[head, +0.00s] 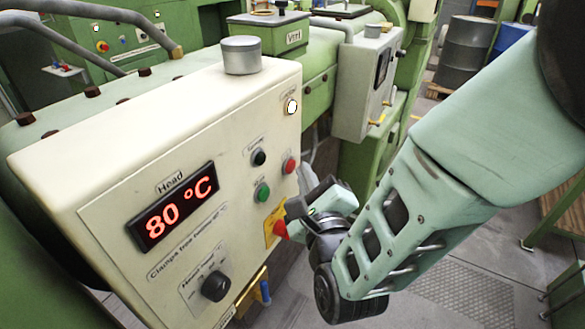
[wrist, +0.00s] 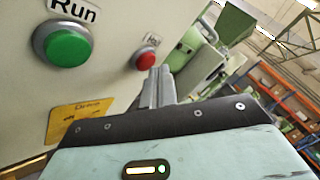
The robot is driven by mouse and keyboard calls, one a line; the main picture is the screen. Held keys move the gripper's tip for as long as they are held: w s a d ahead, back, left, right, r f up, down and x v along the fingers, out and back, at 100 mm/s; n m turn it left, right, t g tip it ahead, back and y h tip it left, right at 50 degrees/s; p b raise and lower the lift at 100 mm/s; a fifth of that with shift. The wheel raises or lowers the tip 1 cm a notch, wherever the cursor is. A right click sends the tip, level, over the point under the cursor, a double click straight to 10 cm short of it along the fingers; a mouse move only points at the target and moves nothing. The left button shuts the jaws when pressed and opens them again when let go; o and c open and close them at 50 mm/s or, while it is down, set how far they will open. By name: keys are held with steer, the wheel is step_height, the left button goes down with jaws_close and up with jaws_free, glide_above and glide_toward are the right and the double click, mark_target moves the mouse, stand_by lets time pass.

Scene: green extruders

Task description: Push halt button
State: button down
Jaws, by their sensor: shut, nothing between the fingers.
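The red button (head: 290,166) with a small label above it is on the right side of the cream control panel (head: 120,190). In the wrist view this red button (wrist: 146,61) shows just left of my fingertips; its label is too blurred to read surely. My gripper (head: 303,175) is shut and empty, close in front of the panel's right edge, just below and right of the red button. In the wrist view my gripper's fingers (wrist: 159,75) point at the panel beside the button. I cannot tell whether they touch it.
A green button (head: 263,192), labelled Run in the wrist view (wrist: 68,45), sits lower left. A black knob (head: 258,157) and a red knob (head: 280,229) on a yellow plate are close by. The display (head: 175,207) reads 80 °C. Another box (head: 362,85) stands behind.

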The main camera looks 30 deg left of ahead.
steer(key=shift+d, duration=0.35)
steer(key=shift+s+d+b, duration=0.15)
steer(key=shift+d+b, duration=0.5)
steer(key=shift+d, duration=0.6)
steer(key=shift+s+d+b, duration=0.1)
steer(key=shift+d+b, duration=0.55)
steer(key=shift+d, duration=0.6)
